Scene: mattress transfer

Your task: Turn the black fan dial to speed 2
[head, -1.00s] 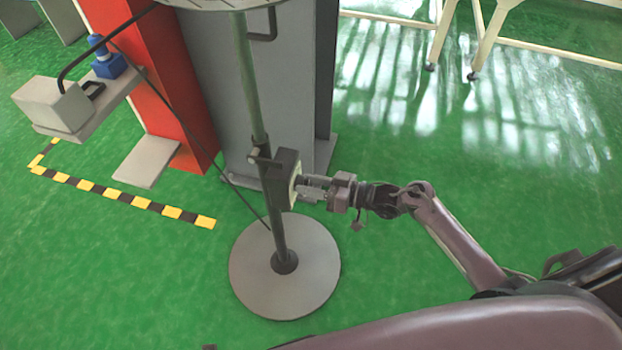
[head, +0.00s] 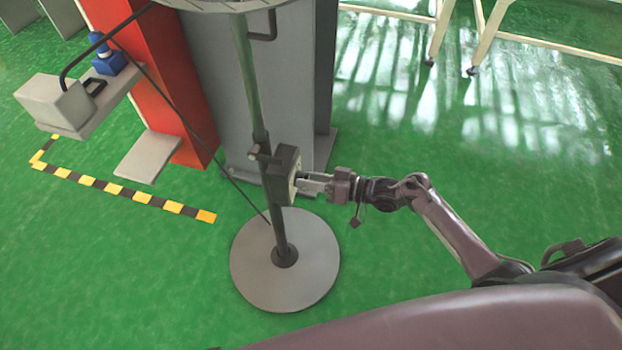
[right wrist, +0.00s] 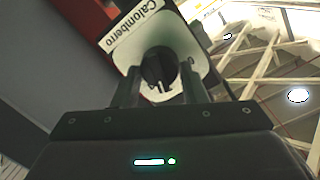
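The black fan dial (right wrist: 159,68) sits on a pale round-edged plate on the fan's control box, below a white "Calomberro" label. In the right wrist view the box looks tilted. In the head view the dark control box (head: 283,176) is fixed to the fan's pole, and its dial face points right. My right gripper (head: 303,184) reaches it from the right. In the right wrist view the gripper's fingers (right wrist: 160,80) lie on both sides of the dial and appear shut on it. The dial's speed marks cannot be read. My left gripper is not in view.
The fan's round grey base (head: 300,272) stands on the green floor. Behind it are a grey cabinet (head: 215,90) and a red column (head: 150,80). A shelf with a grey box (head: 55,100) is at left. Open floor lies to the right.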

